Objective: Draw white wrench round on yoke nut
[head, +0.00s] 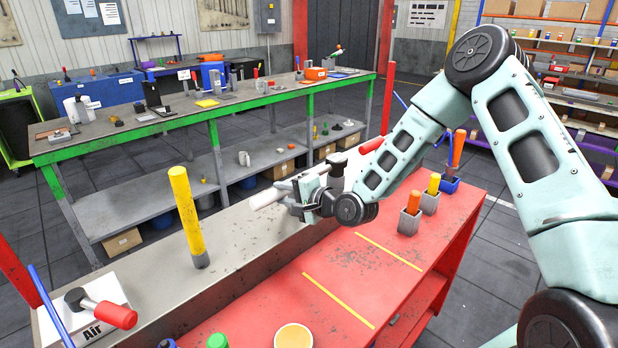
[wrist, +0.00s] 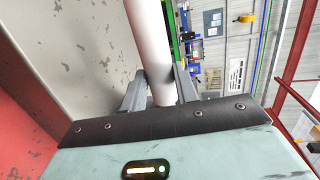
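The white wrench (head: 268,196) shows in the head view as a white cylindrical handle sticking out to the left of my gripper (head: 306,192). In the wrist view the white handle (wrist: 148,45) runs up between the two grey fingers of my gripper (wrist: 158,88), which press on it from both sides. My gripper holds it above the grey beam that runs behind the red table. The wrench's head and the yoke nut cannot be made out; my gripper and arm cover that area.
A yellow post (head: 186,215) stands on the grey beam (head: 240,240) left of my gripper. A white box marked Air (head: 85,312) with a red-handled lever sits front left. Grey cups (head: 409,222) with coloured handles stand on the red table (head: 345,262), whose middle is clear.

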